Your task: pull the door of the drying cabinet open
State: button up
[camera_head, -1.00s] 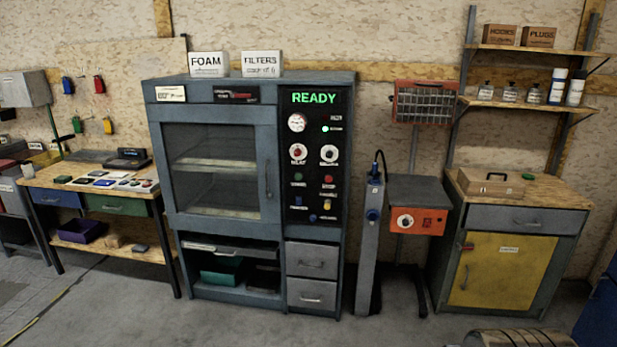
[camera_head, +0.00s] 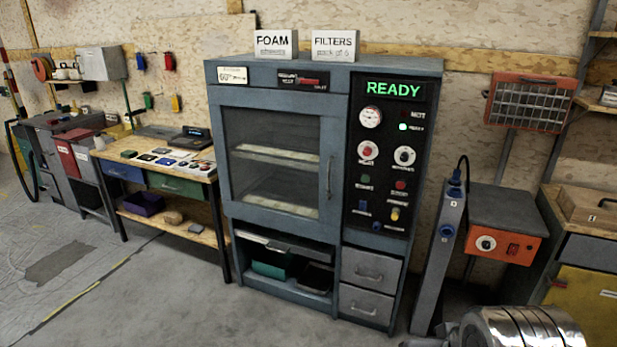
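The drying cabinet (camera_head: 215,180) stands against the wall near the middle of the view. Its glazed door (camera_head: 230,203) is shut, and two shelves show through the dark pane. A vertical handle (camera_head: 329,177) is on the door's right side. The control panel (camera_head: 376,188) to the right of the door shows a green READY sign (camera_head: 393,89). A ribbed metal part of my arm shows at the bottom right. My gripper itself is not in view.
A workbench (camera_head: 141,173) with small items stands left of the cabinet. A grey upright post (camera_head: 438,262) and a stand with an orange box (camera_head: 505,246) are close on its right. Foam (camera_head: 275,43) and filter (camera_head: 333,45) boxes sit on top. The floor in front is clear.

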aim_at(333, 107)
jog(key=u, duration=0.3)
jog(key=i, duration=0.85)
jog(key=u, duration=0.55)
jog(key=i, duration=0.7)
jog(key=u, duration=0.2)
